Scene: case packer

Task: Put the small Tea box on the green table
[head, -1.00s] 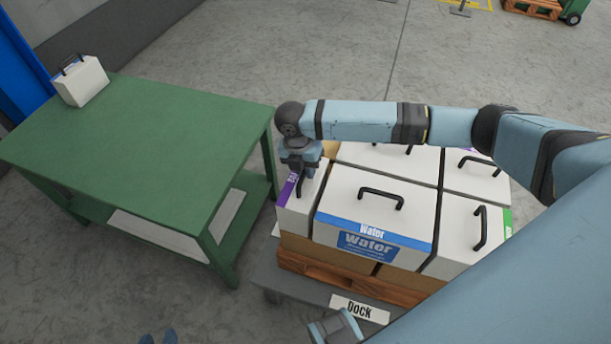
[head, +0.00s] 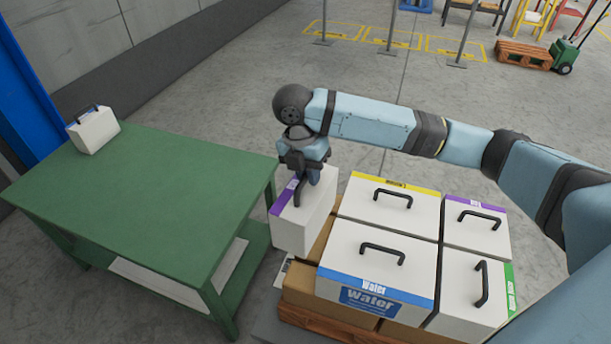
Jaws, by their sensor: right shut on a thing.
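My right gripper (head: 301,188) is shut on the handle of a small white box with a purple stripe (head: 309,216). The lettering on its stripe is too small to read, so I cannot tell for sure that it is the Tea box. The box hangs upright above the left edge of the loaded pallet, beside the green table (head: 150,195). The table is to the left of the box, and its top is mostly bare. My left gripper is not in view.
A white box with a black handle (head: 94,131) stands at the table's far left corner. On the pallet (head: 315,320) are a large Water box (head: 375,268), a yellow-striped box (head: 388,202), a purple-striped box (head: 474,228) and a green-striped box (head: 468,298), above brown cartons.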

